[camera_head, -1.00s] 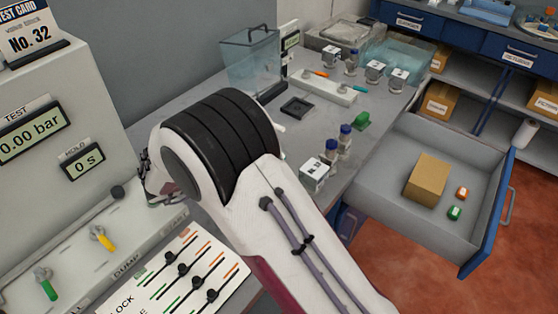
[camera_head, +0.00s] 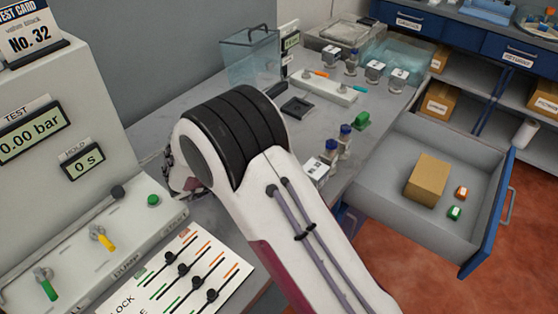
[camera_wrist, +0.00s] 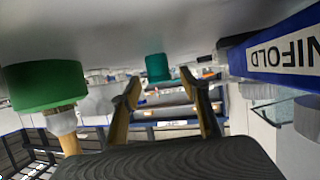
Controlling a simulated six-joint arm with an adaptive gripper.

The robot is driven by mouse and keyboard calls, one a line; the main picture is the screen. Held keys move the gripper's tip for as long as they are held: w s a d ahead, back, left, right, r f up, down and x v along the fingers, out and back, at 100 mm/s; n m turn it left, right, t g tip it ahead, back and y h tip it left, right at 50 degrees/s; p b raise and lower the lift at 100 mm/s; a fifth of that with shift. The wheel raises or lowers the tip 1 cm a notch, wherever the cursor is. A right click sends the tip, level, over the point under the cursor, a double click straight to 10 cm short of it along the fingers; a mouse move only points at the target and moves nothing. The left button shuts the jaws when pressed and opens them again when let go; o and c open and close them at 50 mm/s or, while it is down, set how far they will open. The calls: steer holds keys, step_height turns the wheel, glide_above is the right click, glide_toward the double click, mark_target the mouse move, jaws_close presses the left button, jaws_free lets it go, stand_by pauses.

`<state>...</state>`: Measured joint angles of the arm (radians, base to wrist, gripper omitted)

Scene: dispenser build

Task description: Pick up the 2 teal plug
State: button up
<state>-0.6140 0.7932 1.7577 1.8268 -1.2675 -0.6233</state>
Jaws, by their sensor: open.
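In the wrist view, a teal plug (camera_wrist: 158,67) shows between and just beyond the tips of my gripper's two fingers (camera_wrist: 160,82). The fingers stand apart with nothing held between them. The plug is against the grey surface along the top of that picture; its far end is hard to make out. I cannot tell its exact distance from the fingers.
A large green cap (camera_wrist: 45,85) is left of the fingers in the wrist view. A blue-and-white label (camera_wrist: 285,50) is at right. In the head view, a white block (camera_head: 330,87), a dark square tray (camera_head: 297,107) and a green piece (camera_head: 361,120) sit on the bench.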

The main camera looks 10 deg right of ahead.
steer(key=shift+x, duration=0.85)
steer(key=c, duration=1.3)
